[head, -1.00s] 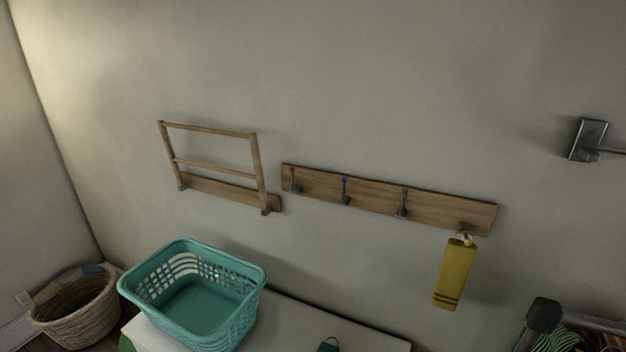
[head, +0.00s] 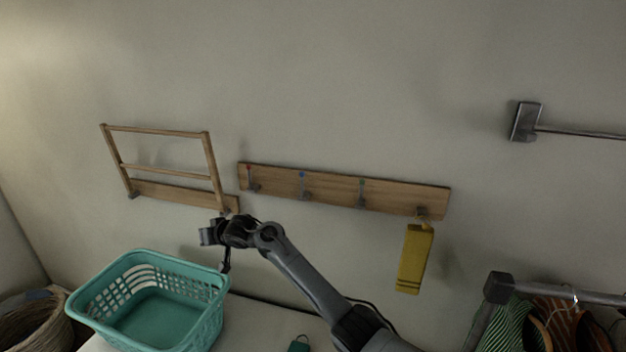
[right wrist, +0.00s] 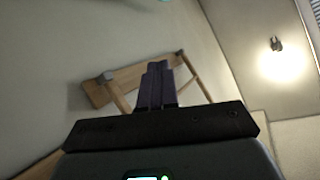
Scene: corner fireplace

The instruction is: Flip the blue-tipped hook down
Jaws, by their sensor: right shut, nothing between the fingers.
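The blue-tipped hook (head: 303,186) is on the wooden hook board (head: 335,189) on the wall, with its arm pointing up and its blue tip at the top. A red-tipped hook (head: 251,180) is to its left and a grey-green-tipped hook (head: 361,193) to its right. My right gripper (head: 224,217) is below and left of the blue-tipped hook, apart from it, near the lower right corner of the wooden rack. In the right wrist view its fingers (right wrist: 157,70) are together and empty, in front of the rack. My left gripper is not in view.
The wooden rack (head: 166,169) is on the wall left of the board. A yellow item (head: 413,259) hangs from the board's right end. A teal basket (head: 214,325) stands below on a white surface. A metal bar (head: 580,134) and a clothes rail (head: 590,296) are at right.

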